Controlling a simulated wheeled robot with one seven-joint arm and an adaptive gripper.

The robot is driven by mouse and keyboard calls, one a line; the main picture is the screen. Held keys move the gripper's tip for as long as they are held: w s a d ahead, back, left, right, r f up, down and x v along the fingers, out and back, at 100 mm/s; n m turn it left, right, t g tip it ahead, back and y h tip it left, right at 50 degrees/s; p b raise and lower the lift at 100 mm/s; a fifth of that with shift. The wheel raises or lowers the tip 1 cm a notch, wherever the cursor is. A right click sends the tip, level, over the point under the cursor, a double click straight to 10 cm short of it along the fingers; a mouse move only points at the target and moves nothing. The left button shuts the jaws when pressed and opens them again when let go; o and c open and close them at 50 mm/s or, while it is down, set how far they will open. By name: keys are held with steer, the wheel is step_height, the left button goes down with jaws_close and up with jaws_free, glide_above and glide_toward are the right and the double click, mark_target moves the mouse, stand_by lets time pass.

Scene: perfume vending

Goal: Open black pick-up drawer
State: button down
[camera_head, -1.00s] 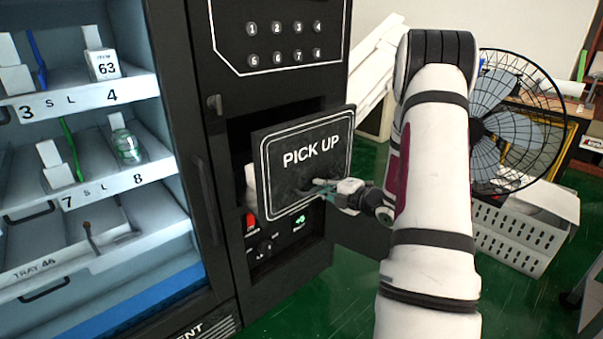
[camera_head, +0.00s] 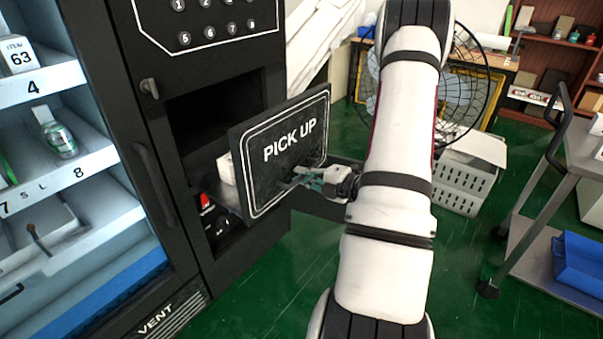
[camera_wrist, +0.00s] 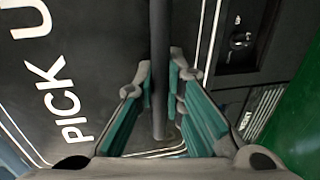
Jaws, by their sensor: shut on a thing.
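The black pick-up drawer (camera_head: 262,180) stands pulled out from the vending machine, with its PICK UP front panel clear of the dark opening (camera_head: 205,115). A white box-like item (camera_head: 225,168) shows behind the panel. My gripper (camera_head: 300,178) is at the lower right of the panel. In the wrist view, my gripper (camera_wrist: 161,75) has its teal-padded fingers closed on either side of a dark bar handle (camera_wrist: 159,40), with the drawer panel (camera_wrist: 95,60) behind. My arm hides part of the area to the right.
The vending machine's glass-fronted shelves (camera_head: 60,160) are at left and its keypad (camera_head: 210,20) is above. A wire fan (camera_head: 465,85) and grey crate (camera_head: 465,185) stand behind my arm. A cart (camera_head: 540,190) with a blue bin (camera_head: 580,262) is at right. Green floor is clear in front.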

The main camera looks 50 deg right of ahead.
steer(key=c, duration=1.7)
jaws_free()
steer(key=shift+o, duration=0.2)
steer(key=v, duration=1.2)
